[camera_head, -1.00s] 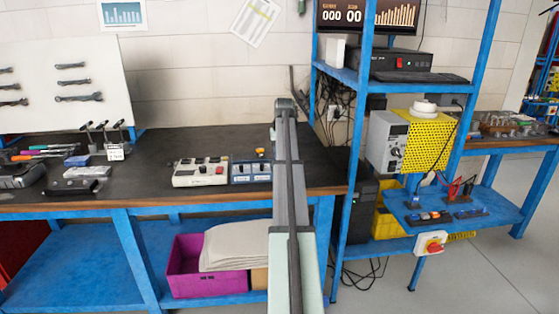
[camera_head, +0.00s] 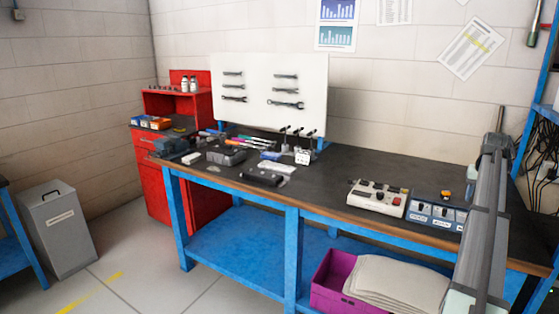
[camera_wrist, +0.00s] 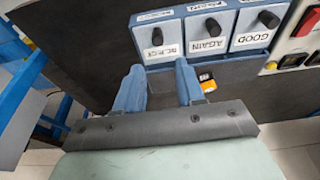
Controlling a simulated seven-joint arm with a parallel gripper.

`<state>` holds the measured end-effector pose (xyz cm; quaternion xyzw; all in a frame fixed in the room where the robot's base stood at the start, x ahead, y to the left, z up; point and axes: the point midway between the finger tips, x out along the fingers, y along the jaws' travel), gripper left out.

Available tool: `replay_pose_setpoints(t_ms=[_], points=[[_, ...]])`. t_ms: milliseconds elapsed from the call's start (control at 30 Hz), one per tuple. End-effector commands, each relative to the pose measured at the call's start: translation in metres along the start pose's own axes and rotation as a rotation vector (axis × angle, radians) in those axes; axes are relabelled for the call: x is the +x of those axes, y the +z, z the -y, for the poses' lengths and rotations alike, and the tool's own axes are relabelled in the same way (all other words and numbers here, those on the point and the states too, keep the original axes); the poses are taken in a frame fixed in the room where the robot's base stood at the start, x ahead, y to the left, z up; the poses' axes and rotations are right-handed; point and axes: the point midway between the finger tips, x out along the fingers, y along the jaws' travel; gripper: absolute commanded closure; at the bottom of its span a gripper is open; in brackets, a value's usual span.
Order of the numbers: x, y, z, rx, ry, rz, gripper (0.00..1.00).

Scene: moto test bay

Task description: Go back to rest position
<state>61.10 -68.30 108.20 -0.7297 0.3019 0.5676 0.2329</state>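My arm (camera_head: 484,215) reaches out over the right end of the dark workbench in the head view; its fingertips cannot be made out there. In the wrist view my gripper (camera_wrist: 158,84) has two blue fingers standing apart with a gap between them. Nothing is held in the gap, where only dark surface shows. A blue box with black knobs and white labels (camera_wrist: 205,32) lies just beyond the fingertips. It also shows beside my arm in the head view (camera_head: 436,213).
A white control box (camera_head: 377,198) stands left of the blue box. A small orange-yellow item (camera_wrist: 207,82) is beside the right finger. A tool board (camera_head: 268,92), a red cabinet (camera_head: 152,165) and a grey bin (camera_head: 58,230) are farther left. A purple crate (camera_head: 334,283) sits below.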

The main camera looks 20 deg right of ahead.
Motion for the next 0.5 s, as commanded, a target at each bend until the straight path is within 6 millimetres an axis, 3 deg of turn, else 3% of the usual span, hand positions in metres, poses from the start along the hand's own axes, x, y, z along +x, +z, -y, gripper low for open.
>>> replay_pose_setpoints(t_ms=[167, 300, 500], points=[[0.023, 0.035, 0.03, -0.094, 0.043, 0.006, 0.62], [0.06, 0.089, 0.075, -0.262, 0.117, 0.022, 0.62], [0.122, 0.155, 0.133, -0.451, 0.172, 0.064, 0.62]])
